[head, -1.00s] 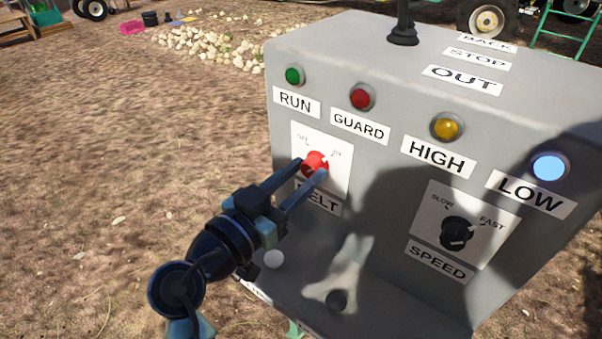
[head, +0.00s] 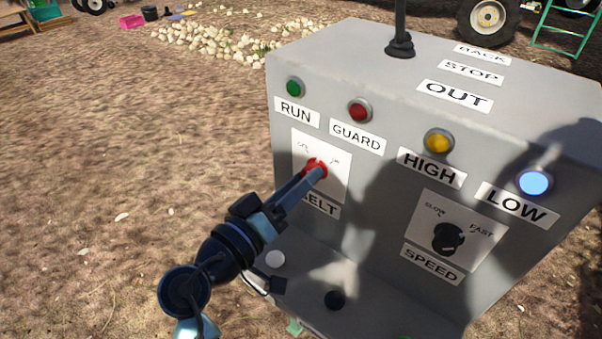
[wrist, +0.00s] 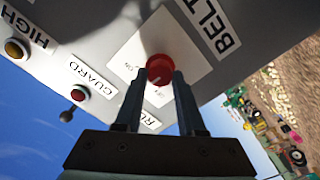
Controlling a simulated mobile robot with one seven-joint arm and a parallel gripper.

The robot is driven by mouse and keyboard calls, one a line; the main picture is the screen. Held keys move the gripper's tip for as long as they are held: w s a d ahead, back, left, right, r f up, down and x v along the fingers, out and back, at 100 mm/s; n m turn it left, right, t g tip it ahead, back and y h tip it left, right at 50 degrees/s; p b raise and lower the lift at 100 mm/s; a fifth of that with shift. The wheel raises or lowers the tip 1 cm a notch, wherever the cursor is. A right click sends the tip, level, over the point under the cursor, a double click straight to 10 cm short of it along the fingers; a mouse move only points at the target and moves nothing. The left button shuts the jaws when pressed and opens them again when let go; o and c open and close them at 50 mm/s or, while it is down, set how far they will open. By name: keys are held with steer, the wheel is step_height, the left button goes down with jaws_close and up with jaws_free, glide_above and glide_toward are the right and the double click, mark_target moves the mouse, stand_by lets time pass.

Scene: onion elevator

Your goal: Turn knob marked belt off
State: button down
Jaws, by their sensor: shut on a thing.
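The red belt knob (head: 314,163) sits on a white plate (head: 334,182) above the BELT label (head: 322,206) on the grey control box. My gripper (head: 318,173) reaches it from the lower left, and its fingers partly hide the knob in the head view. In the wrist view my gripper (wrist: 160,76) has one finger on each side of the knob (wrist: 159,66), shut on it. A white pointer mark on the knob faces down in that view, roughly toward small print that seems to be OFF. The other small print, ON, is to the left there.
The box (head: 385,85) carries green, red, yellow and lit blue lamps. A black speed knob (head: 448,238) is to the right. A black lever (head: 400,40) rises from the top. A ledge (head: 370,300) with white and black buttons juts out below. Open dirt lies left.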

steer(key=shift+n+p, duration=2.95)
steer(key=shift+n, duration=1.75)
steer(key=shift+f, duration=0.1)
steer(key=c, duration=0.5)
jaws_free()
steer(key=shift+a, duration=0.1)
steer(key=b+v, duration=0.1)
steer(key=v, duration=1.2)
